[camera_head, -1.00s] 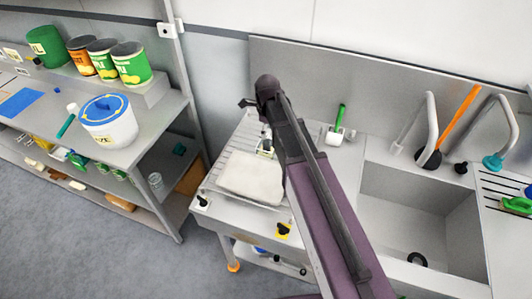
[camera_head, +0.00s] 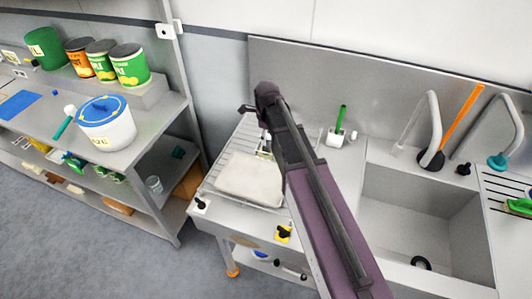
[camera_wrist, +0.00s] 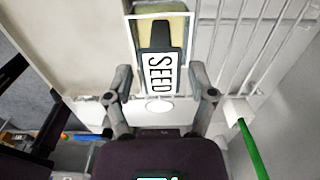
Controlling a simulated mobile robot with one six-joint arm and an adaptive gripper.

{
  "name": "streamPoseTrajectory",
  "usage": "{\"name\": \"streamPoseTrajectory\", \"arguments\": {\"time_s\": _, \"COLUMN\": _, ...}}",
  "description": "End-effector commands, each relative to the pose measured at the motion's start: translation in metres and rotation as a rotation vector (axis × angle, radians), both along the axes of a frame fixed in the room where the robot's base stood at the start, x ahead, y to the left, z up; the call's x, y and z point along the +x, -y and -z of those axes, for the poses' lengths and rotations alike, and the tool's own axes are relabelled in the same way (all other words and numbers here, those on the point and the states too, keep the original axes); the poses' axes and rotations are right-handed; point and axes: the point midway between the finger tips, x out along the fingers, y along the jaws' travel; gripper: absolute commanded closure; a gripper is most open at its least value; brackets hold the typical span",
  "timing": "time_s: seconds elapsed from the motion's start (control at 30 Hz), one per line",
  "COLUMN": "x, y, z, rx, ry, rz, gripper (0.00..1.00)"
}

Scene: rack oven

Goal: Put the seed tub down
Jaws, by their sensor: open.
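The seed tub (camera_wrist: 158,62) shows in the wrist view as a small pale-yellow and white tub with a dark upright part bearing a white "SEED" label. It stands over the wire rack of the draining area. My gripper (camera_wrist: 160,74) is open, with one finger on each side of the labelled part and visible gaps on both sides. In the head view the tub (camera_head: 264,149) is a small pale shape beside my arm, partly hidden. My gripper's fingers are mostly hidden there by my arm.
A pale flat slab (camera_head: 248,180) lies on the rack in front of the tub. A white holder with a green-handled brush (camera_head: 338,130) stands to the right. The sink basin (camera_head: 425,220) is further right. A shelf unit with a white bucket (camera_head: 106,124) is at left.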

Motion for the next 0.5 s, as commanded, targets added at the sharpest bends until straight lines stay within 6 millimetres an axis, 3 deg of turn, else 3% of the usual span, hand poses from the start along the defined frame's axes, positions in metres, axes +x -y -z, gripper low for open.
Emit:
{"name": "streamPoseTrajectory", "arguments": {"time_s": 0.2, "x": 0.001, "y": -0.001, "z": 0.022, "rx": 0.000, "ry": 0.000, "rz": 0.000, "gripper": 0.29}}
{"name": "streamPoseTrajectory", "arguments": {"time_s": 0.5, "x": 0.001, "y": -0.001, "z": 0.036, "rx": 0.000, "ry": 0.000, "rz": -0.001, "gripper": 0.29}}
